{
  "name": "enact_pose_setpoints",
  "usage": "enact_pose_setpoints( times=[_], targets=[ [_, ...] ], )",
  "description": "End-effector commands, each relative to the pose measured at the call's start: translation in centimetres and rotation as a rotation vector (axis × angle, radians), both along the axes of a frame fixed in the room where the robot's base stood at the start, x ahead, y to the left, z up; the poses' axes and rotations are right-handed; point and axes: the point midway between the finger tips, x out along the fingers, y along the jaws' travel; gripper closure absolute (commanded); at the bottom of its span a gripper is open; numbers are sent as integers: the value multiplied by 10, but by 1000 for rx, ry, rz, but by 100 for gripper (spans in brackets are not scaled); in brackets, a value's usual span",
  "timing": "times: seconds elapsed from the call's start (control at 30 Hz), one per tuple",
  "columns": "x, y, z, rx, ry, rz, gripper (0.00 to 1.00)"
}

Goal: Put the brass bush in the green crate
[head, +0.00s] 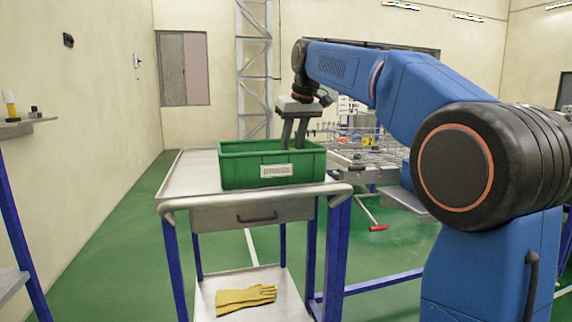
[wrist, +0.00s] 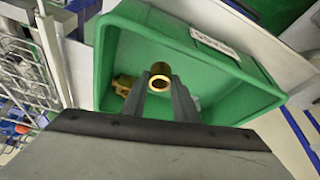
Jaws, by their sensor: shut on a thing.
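The green crate (head: 238,168) stands on the grey top of a trolley in the head view. It fills much of the wrist view (wrist: 260,88). My gripper (head: 293,145) points down over the crate, with its fingertips at the level of the rim or just inside it. In the wrist view my gripper (wrist: 160,84) is shut on the brass bush (wrist: 160,70), a short gold ring with its open end showing. The bush is over the crate's inside. In the head view the bush is hidden by the crate wall.
Another brass-coloured part (wrist: 124,84) lies inside the crate, partly hidden by a finger. The trolley top (head: 192,172) is bare left of the crate. A wire basket (head: 365,150) stands behind right. Yellow gloves (head: 246,298) lie on the lower shelf.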

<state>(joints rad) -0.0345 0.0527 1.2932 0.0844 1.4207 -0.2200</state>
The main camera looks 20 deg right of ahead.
Motion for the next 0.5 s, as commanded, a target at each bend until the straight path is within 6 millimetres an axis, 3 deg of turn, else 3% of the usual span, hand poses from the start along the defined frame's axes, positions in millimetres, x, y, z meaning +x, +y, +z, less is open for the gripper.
enact_pose_setpoints(
  times=[0.5],
  targets=[
    [0, 0, -49, 1, -2, 0, 99]
  ],
)
